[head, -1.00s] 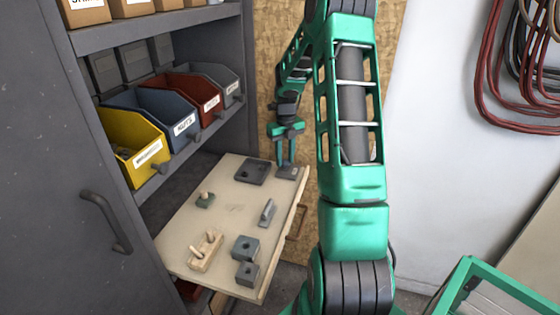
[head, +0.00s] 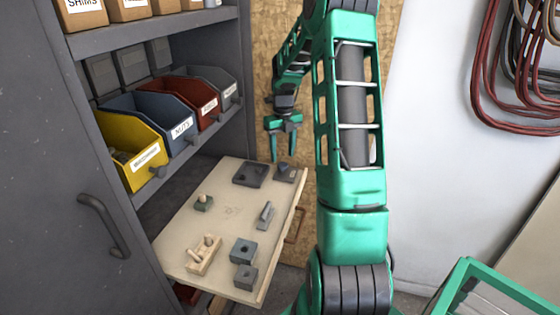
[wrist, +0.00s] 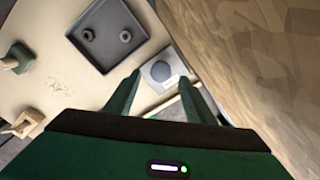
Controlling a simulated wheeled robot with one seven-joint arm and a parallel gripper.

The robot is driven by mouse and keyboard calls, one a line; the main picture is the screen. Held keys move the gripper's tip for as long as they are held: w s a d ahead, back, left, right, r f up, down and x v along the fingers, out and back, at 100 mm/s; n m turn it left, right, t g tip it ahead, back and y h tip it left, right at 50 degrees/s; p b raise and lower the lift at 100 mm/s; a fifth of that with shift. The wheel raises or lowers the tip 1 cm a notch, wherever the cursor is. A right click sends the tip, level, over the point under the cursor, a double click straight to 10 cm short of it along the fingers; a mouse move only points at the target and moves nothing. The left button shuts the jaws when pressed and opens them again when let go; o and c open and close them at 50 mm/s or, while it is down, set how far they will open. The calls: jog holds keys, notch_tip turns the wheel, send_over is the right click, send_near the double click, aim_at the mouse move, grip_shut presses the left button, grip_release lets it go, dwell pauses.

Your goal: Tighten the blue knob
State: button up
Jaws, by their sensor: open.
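The blue knob (head: 284,167) sits on a small grey block (head: 291,176) at the far right corner of the pale board. In the wrist view the knob (wrist: 160,71) is a round disc on its light grey block (wrist: 165,84). My gripper (head: 283,152) is open and empty, pointing down just above the knob. In the wrist view the fingertips of my gripper (wrist: 159,78) lie on either side of the knob, apart from it as far as I can tell.
The board (head: 231,212) also carries a dark square tray (head: 250,174), a green block with a peg (head: 204,202), a grey handle piece (head: 265,216), a wooden peg block (head: 204,256) and two grey blocks. A plywood wall (wrist: 255,80) rises close on the right.

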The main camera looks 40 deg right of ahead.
aim_at(282, 164)
notch_tip(282, 164, up, 7)
dwell(0.3)
